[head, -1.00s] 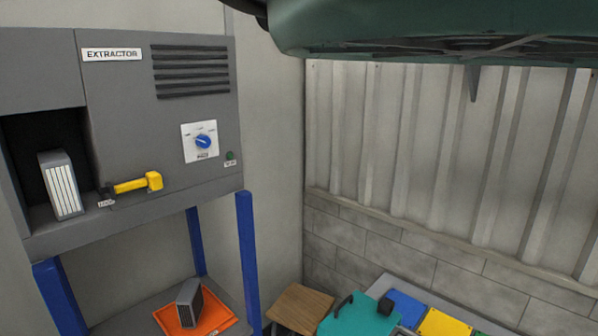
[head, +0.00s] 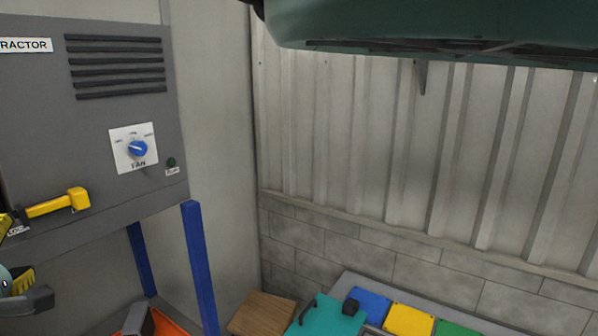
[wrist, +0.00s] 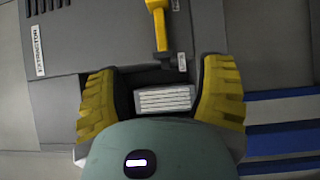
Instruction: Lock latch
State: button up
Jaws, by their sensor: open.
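The yellow latch handle (head: 58,203) is on the front of the grey extractor, pointing right and slightly up from its pivot. In the wrist view the latch (wrist: 160,25) is at top centre, with its dark pivot nearest my gripper. A grey filter with a ribbed pale face (wrist: 164,100) sits in the dark slot beside the pivot. My gripper (wrist: 160,85) is open, its yellow fingers apart on either side of the filter; contact cannot be told. In the head view only part of my gripper (head: 12,252) shows at the left edge, below the latch.
The extractor (head: 60,130) has a vent, a blue fan knob (head: 137,148) and a dark green button (head: 171,162), and stands on blue posts (head: 199,265). Below is an orange tray (head: 168,325) with a grey block. A wooden stool (head: 262,313) and coloured panels (head: 410,320) are at lower right.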

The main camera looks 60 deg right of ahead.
aim_at(78, 202)
jog(key=shift+m+g+h, duration=0.7)
jog(key=shift+g+h, duration=0.1)
jog(key=b+x, duration=0.1)
jog(key=x, duration=0.4)
jog(key=s+d+b+x, duration=0.1)
jog(key=b+x, duration=0.1)
jog(key=x, duration=0.3)
jog(key=s+d+b+x, duration=0.1)
jog(key=x, duration=0.4)
jog(key=shift+w+d+r+b, duration=0.1)
jog(key=shift+d+r+b, duration=0.1)
jog(key=shift+b, duration=0.15)
jog(key=shift+w+d+f, duration=0.1)
jog(key=shift+w+d, duration=0.3)
jog(key=shift+w, duration=0.1)
jog(key=shift+a, duration=0.1)
jog(key=c, duration=1.2)
jog(key=shift+a+f, duration=0.1)
